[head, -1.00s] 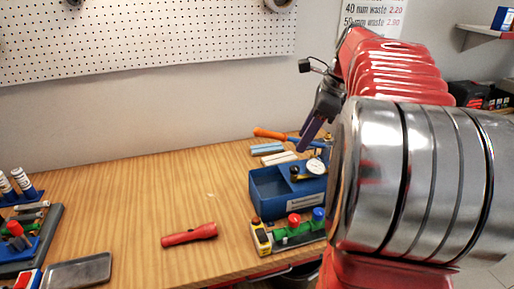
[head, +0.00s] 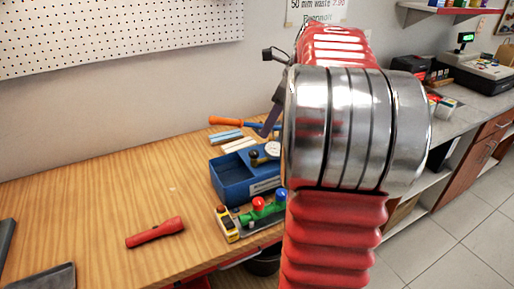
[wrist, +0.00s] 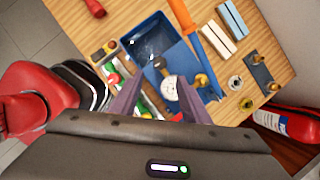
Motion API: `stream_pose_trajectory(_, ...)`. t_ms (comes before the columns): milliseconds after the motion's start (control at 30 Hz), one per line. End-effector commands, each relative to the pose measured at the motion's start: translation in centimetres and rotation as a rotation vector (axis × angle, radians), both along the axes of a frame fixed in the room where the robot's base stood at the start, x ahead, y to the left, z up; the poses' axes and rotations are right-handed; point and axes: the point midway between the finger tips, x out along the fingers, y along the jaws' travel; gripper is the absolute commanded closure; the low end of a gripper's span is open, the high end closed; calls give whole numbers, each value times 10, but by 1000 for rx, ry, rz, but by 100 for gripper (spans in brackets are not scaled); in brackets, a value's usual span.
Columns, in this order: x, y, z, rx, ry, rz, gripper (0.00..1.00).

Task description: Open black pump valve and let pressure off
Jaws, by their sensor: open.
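The blue test pump (head: 235,185) stands on the wooden bench, an open blue box with a round white gauge (head: 272,149) and an orange-handled lever (head: 226,121). A black knob (head: 253,155) sits beside the gauge; in the wrist view the black knob (wrist: 160,63) shows just above the gauge (wrist: 170,88). My gripper (wrist: 152,55) is open and empty above the pump, its two purple-grey fingers on either side of the knob and gauge in the picture. I cannot tell its height above them. In the head view my arm hides most of the gripper and the pump's right side.
A green manifold with red and blue knobs (head: 262,206) and a yellow device (head: 227,225) stand in front of the pump. Pale blocks (head: 238,145) lie behind it. A red torch (head: 155,232) lies left on clear bench. A red extinguisher (wrist: 288,124) shows in the wrist view.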

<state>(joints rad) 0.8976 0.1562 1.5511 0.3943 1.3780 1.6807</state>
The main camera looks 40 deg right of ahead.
Motion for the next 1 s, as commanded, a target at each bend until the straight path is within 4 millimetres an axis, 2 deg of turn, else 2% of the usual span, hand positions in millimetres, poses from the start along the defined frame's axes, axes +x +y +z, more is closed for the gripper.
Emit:
stream_pose_trajectory(400,22,13,-61,3,3,2,58)
stream_pose_trajectory(600,31,17,-86,1,1,2,58)
stream_pose_trajectory(800,35,20,-97,0,0,1,58)
stream_pose_trajectory(1000,35,20,-98,0,0,1,58)
